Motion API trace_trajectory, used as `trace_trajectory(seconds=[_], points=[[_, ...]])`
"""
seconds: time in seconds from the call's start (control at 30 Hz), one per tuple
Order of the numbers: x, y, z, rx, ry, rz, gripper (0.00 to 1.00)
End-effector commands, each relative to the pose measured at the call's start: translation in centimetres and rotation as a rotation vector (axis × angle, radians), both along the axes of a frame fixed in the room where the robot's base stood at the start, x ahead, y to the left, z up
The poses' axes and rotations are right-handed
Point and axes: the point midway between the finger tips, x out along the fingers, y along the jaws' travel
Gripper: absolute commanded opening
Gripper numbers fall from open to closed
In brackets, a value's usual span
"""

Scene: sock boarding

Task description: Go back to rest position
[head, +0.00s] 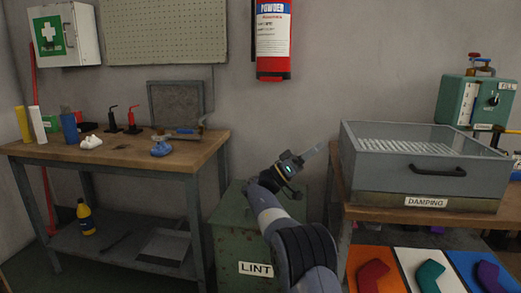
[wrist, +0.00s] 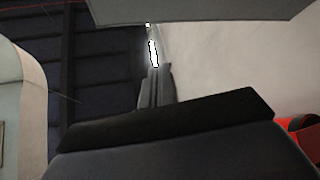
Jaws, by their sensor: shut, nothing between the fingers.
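My gripper (head: 322,149) is raised in the middle of the head view, in front of the grey wall and above the green LINT bin (head: 244,228). It points up and to the right, and its fingers are shut with nothing held. In the wrist view, the closed fingers (wrist: 155,75) show as a narrow dark strip near the centre, and the gripper touches no object. Three socks lie at the lower right of the head view: a red one (head: 372,275) on orange, a teal one (head: 430,275) on white and a purple one (head: 490,276) on blue.
A grey DAMPING box (head: 375,172) with a clear lid stands on the right bench, close right of my gripper. A wooden workbench (head: 110,158) with bottles and tools stands left. A fire extinguisher (head: 273,40) hangs above.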

Motion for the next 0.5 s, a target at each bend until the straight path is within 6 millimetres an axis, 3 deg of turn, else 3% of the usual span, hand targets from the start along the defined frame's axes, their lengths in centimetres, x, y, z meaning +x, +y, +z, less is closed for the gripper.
trace_trajectory(seconds=[0.27, 0.5], points=[[-0.3, -1.1, 0.7, 0.000, -0.001, -0.002, 0.00], [-1.2, -4.4, 3.4, 0.001, -0.002, -0.003, 0.00]])
